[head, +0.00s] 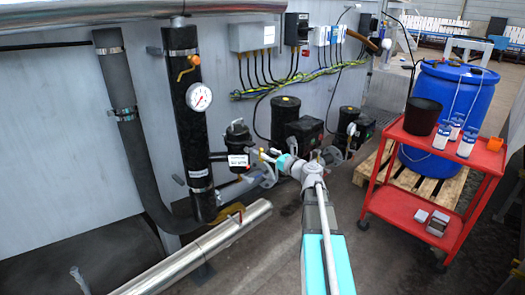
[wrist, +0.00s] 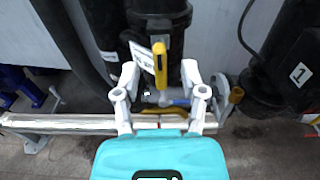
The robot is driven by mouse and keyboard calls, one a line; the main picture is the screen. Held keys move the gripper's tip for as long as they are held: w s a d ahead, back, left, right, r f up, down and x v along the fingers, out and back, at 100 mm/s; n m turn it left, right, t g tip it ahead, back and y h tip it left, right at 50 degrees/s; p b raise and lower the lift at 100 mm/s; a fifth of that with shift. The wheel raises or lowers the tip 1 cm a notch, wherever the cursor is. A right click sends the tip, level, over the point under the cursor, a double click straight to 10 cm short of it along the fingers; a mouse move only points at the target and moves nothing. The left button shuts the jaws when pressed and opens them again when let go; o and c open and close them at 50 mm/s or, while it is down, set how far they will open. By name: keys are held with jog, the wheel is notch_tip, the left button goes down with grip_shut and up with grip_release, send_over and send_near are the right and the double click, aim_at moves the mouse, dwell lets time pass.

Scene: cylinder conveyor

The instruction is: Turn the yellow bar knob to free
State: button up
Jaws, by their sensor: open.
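The yellow bar knob (wrist: 160,63) is in the middle of the wrist view, in front of a black cylindrical housing (wrist: 158,12). It points nearly straight up and down in that picture, tilted slightly. In the head view only a small yellow bit (head: 262,152) shows near my gripper's tips. My gripper (wrist: 160,76) is open, with one grey finger on each side of the knob's lower end and a gap on both sides. In the head view my gripper (head: 272,158) reaches toward the black housing with the white label (head: 238,160). Whether the fingers are level with the knob in depth is unclear.
A white tag (wrist: 143,58) stands close beside the knob's left. A shiny pipe (wrist: 60,123) runs behind my fingers. A red cart (head: 440,150) and blue barrel (head: 455,95) stand right.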

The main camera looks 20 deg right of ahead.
aim_at(263, 151)
jog(key=shift+x, duration=2.35)
